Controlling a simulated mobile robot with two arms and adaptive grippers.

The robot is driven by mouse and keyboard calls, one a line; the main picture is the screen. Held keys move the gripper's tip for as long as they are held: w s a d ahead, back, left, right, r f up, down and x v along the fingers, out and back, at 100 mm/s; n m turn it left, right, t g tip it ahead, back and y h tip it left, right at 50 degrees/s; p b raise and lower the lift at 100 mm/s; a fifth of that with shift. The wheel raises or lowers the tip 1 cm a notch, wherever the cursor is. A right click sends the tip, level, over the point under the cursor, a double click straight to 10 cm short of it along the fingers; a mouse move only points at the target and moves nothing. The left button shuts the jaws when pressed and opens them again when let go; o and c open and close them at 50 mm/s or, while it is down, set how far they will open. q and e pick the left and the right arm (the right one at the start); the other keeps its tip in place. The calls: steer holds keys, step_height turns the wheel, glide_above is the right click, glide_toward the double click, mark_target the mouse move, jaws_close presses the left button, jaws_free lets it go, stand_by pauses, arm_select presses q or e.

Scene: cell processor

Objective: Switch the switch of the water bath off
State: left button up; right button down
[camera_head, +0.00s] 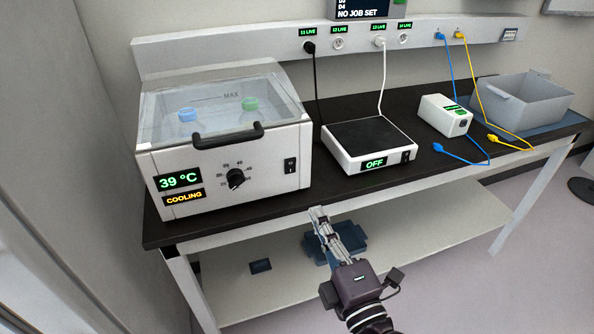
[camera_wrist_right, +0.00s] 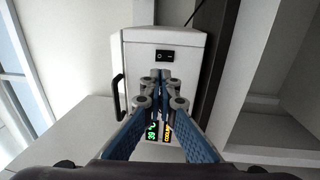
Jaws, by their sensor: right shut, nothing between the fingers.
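The water bath (camera_head: 228,175) is a white box at the left of the bench, with its clear lid down. Its display (camera_head: 181,182) is lit and reads 39 °C, with COOLING below. The black rocker switch (camera_head: 291,166) sits on the right of the front panel; which side is pressed is too small to tell. My right gripper (camera_head: 317,211) is shut and empty, in front of the bench edge, below and right of the switch and apart from it. In the right wrist view the switch (camera_wrist_right: 165,56) shows just beyond the shut fingertips (camera_wrist_right: 163,77). My left gripper is out of view.
A black dial (camera_head: 236,177) and a lid handle (camera_head: 228,135) are left of the switch. A scale-like device (camera_head: 345,159) reading OFF stands right of the bath. A white box (camera_head: 444,115) and grey bin (camera_head: 510,106) stand farther right. A lower shelf (camera_head: 285,290) lies below.

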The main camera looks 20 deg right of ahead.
mark_target(293, 163)
steer(key=w+p, duration=0.1)
steer(key=w, duration=0.2)
steer(key=w+r+p, duration=0.1)
steer(key=w+p, duration=0.1)
steer(key=w, duration=0.2)
steer(key=w+p, duration=0.1)
steer(key=w, duration=0.3)
steer(key=shift+w+a+r+p, duration=0.15)
steer(key=shift+w+r+p, duration=0.1)
steer(key=shift+r+p, duration=0.1)
steer(key=shift+w+f, duration=0.1)
steer(key=shift+w, duration=0.55)
steer(key=shift+r+p, duration=0.25)
steer(key=shift+p, duration=0.3)
steer(key=p, duration=0.2)
steer(key=shift+w+r+g+p, duration=0.25)
steer(key=shift+r+g+p, duration=0.05)
steer(key=shift+s+f+b, duration=0.1)
steer(key=shift+f+b, duration=0.3)
steer(key=shift+b, duration=0.15)
